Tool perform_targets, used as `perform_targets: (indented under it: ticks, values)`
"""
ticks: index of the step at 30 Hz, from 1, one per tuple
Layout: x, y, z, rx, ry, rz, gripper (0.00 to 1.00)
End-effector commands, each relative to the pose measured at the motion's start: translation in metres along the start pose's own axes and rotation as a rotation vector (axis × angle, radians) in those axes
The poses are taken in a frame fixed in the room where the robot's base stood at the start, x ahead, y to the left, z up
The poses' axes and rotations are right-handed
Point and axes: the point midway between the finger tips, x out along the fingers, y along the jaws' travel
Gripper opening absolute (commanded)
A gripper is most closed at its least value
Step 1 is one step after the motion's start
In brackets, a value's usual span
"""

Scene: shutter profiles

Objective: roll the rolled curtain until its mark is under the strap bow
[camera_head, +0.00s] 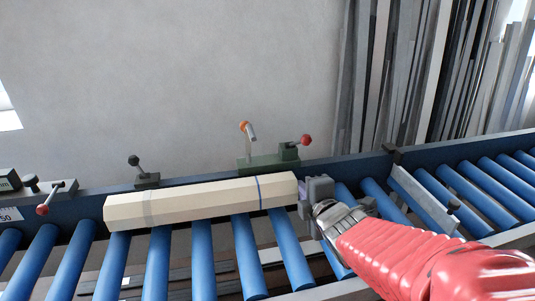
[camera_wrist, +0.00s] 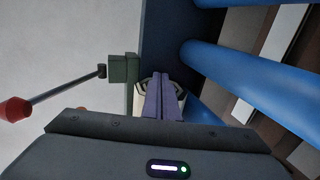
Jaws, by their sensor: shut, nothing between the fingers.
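The rolled curtain (camera_head: 205,200) is a long cream many-sided roll lying across the blue rollers. A dark blue line (camera_head: 259,192), apparently its mark, runs around it near the right end, and a grey band (camera_head: 148,208) circles it near the left end. A bent metal piece with an orange end (camera_head: 247,130), perhaps the strap bow, stands on a green base behind the curtain. My gripper (camera_head: 303,190) is shut and empty at the curtain's right end; contact is unclear. In the wrist view its fingers (camera_wrist: 160,93) are together, partly hiding the curtain's cream end (camera_wrist: 144,98).
A red-knobbed lever (camera_head: 300,142) stands behind my gripper. A black-knobbed clamp (camera_head: 143,172) and another red-knobbed lever (camera_head: 52,200) stand along the back rail. A grey stop bar (camera_head: 420,197) crosses the rollers at right. Rollers in front of the curtain are clear.

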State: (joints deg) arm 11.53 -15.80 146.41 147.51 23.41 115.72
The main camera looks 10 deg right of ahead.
Motion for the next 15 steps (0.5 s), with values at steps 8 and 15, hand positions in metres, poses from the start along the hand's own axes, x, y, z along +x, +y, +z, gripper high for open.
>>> perform_targets:
  ticks: [8, 15]
  values:
    - [0.0003, 0.0004, -0.0053, -0.001, 0.001, 0.000, 0.00]
    - [0.0004, 0.0007, -0.0094, -0.001, 0.001, 0.000, 0.00]
